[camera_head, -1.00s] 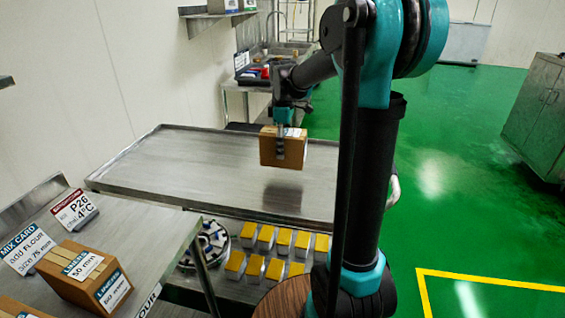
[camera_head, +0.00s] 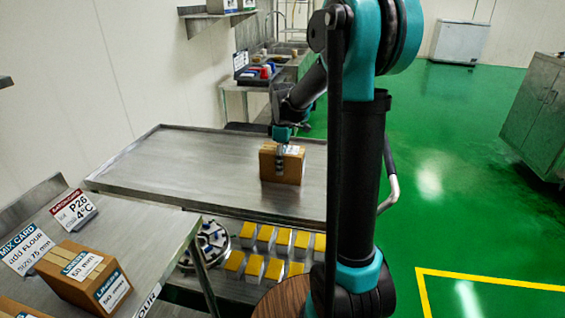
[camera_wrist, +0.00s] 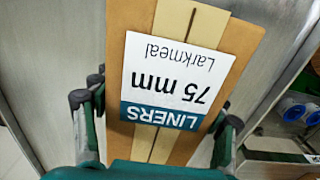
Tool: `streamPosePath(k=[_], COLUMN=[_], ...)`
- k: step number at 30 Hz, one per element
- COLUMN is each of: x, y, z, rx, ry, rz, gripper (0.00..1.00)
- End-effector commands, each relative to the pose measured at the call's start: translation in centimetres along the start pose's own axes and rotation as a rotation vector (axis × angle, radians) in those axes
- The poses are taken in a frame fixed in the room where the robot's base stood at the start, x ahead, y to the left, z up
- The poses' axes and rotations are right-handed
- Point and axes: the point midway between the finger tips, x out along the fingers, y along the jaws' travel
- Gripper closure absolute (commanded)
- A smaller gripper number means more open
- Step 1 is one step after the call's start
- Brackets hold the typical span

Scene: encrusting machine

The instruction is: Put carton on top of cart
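The brown carton (camera_head: 281,165) is in my gripper (camera_head: 280,150), low over the steel top of the cart (camera_head: 190,165). Its underside looks to be on the cart top or very close to it. In the wrist view the carton (camera_wrist: 185,25) carries a label reading LINERS 75 mm Larkmeal. My gripper's fingers (camera_wrist: 158,112) stand against its two opposite sides, and the gripper is shut on it. The carton is upright, towards the right part of the cart top. My arm's upright part hides the cart's right end.
A steel table (camera_head: 130,235) at front left bears a 50 mm carton (camera_head: 82,276) and sign cards. Several yellow-topped blocks (camera_head: 275,268) stand in rows below the cart's near edge. A sink counter is behind. The cart top left of the carton is bare.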

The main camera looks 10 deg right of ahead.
Motion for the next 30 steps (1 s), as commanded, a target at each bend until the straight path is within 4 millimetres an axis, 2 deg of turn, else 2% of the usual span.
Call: streamPosePath(k=[1,4,13,17,20,30], x=[0.0,0.0,-0.1,-0.7,-2.0,-8.8], y=[0.0,0.0,0.0,0.0,0.0,0.0], z=[0.0,0.0,0.0,0.0,0.0,0.0], rx=[0.0,0.0,0.0,0.0,0.0,0.0], ry=[0.0,0.0,0.0,0.0,0.0,0.0], rz=[0.0,0.0,0.0,0.0,0.0,0.0], gripper=[0.2,0.09,0.09,0.09,0.09,0.09])
